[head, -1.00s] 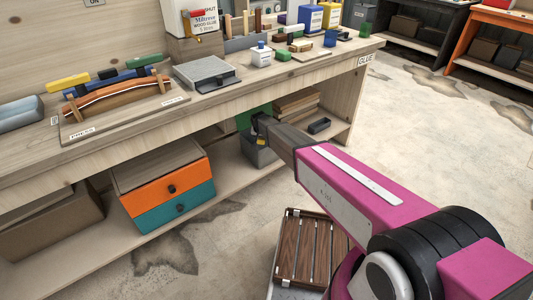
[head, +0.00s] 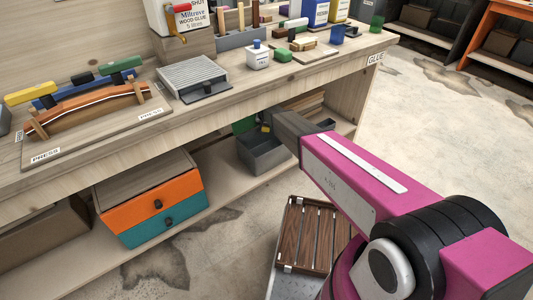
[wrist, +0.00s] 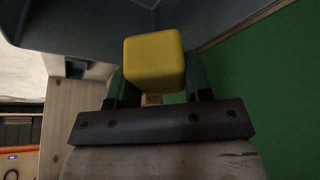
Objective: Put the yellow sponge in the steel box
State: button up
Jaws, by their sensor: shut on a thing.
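The yellow sponge (wrist: 155,62) is a small block between the two fingers of my gripper (wrist: 158,80) in the wrist view. My gripper is shut on it. In the head view only a small yellow patch of the sponge (head: 265,129) shows beside the end of my arm. The steel box (head: 262,156) is a grey open-topped box on the lower shelf under the bench. The sponge appears near the box's upper back part in the head view; I cannot tell whether it is inside the rim. Grey walls, apparently the box (wrist: 85,28), show behind the sponge in the wrist view.
A green panel (wrist: 265,90) stands close to my gripper's right in the wrist view. The workbench top (head: 225,105) lies above the shelf. An orange and teal drawer unit (head: 152,200) stands left of the box. A slatted wooden crate (head: 308,235) is below my arm.

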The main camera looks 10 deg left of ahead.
aim_at(266, 150)
jog(key=f, duration=1.6)
jog(key=shift+s+f, duration=0.2)
jog(key=shift+f, duration=0.2)
jog(key=shift+f, duration=0.15)
jog(key=o, duration=0.9)
jog(key=v, duration=1.2)
jog(key=shift+r, duration=0.25)
